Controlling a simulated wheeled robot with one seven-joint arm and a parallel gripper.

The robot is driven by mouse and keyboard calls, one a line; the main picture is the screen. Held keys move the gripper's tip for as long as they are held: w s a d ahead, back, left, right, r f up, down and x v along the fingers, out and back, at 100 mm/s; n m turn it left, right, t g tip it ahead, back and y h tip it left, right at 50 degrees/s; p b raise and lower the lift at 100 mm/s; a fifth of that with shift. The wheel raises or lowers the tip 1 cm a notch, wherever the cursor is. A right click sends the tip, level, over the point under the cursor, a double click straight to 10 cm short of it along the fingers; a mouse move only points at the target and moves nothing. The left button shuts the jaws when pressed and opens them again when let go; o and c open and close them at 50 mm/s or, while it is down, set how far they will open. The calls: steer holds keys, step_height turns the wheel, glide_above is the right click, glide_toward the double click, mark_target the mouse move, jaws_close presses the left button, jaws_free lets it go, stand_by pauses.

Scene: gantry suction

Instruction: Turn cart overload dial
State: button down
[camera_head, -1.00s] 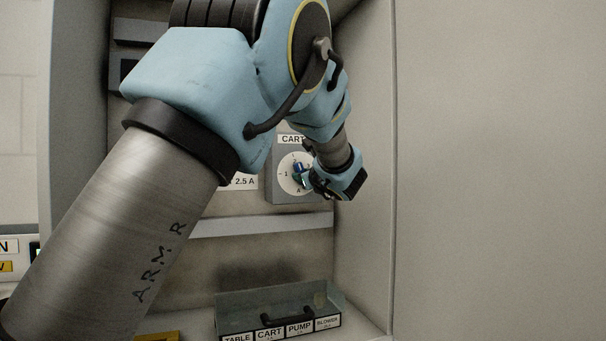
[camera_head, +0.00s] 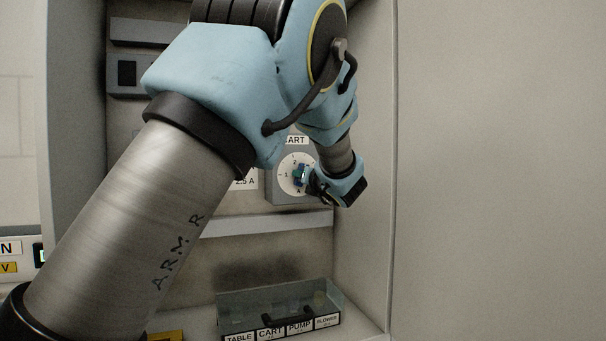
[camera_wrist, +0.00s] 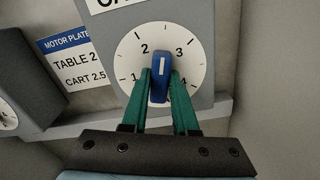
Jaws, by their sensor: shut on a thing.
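The cart overload dial (camera_head: 286,178) is a round white face on a grey box under a CART label, inside the cabinet. In the wrist view the dial face (camera_wrist: 130,50) has numbers 1 to 4 around a blue knob (camera_wrist: 160,65) with a white pointer line. The line points up, between 2 and 3. My gripper (camera_head: 303,176) is at the dial from the right. In the wrist view its teal fingers (camera_wrist: 160,80) are shut on the knob, one on each side. The fingers cover part of the lower dial face.
A MOTOR PLATE label (camera_wrist: 72,55) is left of the dial box. Another dial (camera_wrist: 6,118) shows at the wrist view's left edge. Below, a shelf edge (camera_head: 265,226) crosses the cabinet, and a clear-sided box (camera_head: 230,312) with a black handle stands at the bottom. The cabinet wall (camera_head: 365,120) is close on the right.

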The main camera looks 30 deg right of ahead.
stand_by(0.4)
steer(key=c, duration=0.7)
jaws_free()
steer(key=s+b, duration=0.1)
steer(key=s, duration=0.2)
steer(key=s+a+b, duration=0.1)
steer(key=s, duration=0.3)
steer(key=s+b, duration=0.1)
steer(key=s, duration=0.2)
steer(key=shift+s+a, duration=0.15)
steer(key=shift+s, duration=0.25)
